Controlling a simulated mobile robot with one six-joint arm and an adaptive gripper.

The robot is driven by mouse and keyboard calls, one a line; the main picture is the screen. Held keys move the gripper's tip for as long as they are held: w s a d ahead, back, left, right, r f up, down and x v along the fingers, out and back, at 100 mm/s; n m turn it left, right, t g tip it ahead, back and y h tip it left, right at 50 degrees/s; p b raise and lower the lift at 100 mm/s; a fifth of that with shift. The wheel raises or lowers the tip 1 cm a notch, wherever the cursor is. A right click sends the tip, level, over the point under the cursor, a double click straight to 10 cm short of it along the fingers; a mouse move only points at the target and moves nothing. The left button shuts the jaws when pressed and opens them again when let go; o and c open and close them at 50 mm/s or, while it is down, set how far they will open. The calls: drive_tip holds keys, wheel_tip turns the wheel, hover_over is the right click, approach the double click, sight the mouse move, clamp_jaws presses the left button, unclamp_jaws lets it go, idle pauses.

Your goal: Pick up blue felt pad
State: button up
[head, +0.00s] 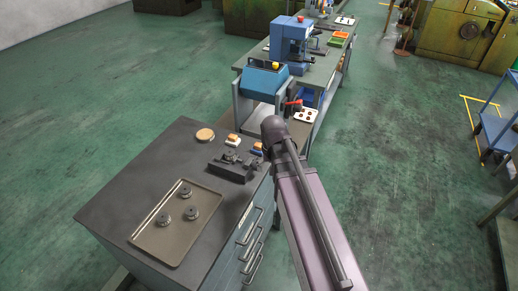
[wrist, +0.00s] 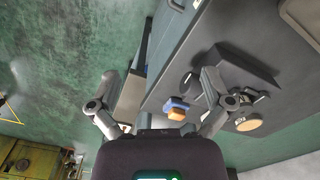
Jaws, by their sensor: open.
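The blue felt pad (head: 257,152) lies near the right edge of the dark cabinet top in the head view, with an orange piece on it. In the wrist view, the blue pad (wrist: 175,113) and the orange piece show between my fingers, below them on the cabinet top. My gripper (wrist: 170,92) is open and empty, its two fingers spread wide to either side of the pad. In the head view my arm passes just right of the pad, and I cannot make out the gripper there clearly.
A white pad with an orange piece (head: 233,140) and a round tan disc (head: 205,135) lie close by. A black block (head: 228,171) stands in front of the pad. A tray (head: 160,248) with three round parts is nearer. A blue machine (head: 264,80) stands beyond.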

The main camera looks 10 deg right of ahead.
sight(259, 145)
drive_tip(key=w+r+m+p, duration=0.2)
drive_tip(key=w+m, duration=0.3)
drive_tip(key=w, duration=1.7)
drive_tip(key=shift+w+r+m, duration=0.15)
drive_tip(key=shift+w+m, duration=0.15)
drive_tip(key=shift+w, duration=0.05)
wheel_tip(259, 145, down, 9)
drive_tip(key=b, duration=0.8)
drive_tip(key=shift+r+b, duration=0.15)
drive_tip(key=shift+b, duration=0.2)
drive_tip(key=shift+w+f+b, duration=0.1)
drive_tip(key=shift+f+b, duration=2.5)
drive_tip(key=c, duration=0.9)
drive_tip(key=shift+o, duration=0.2)
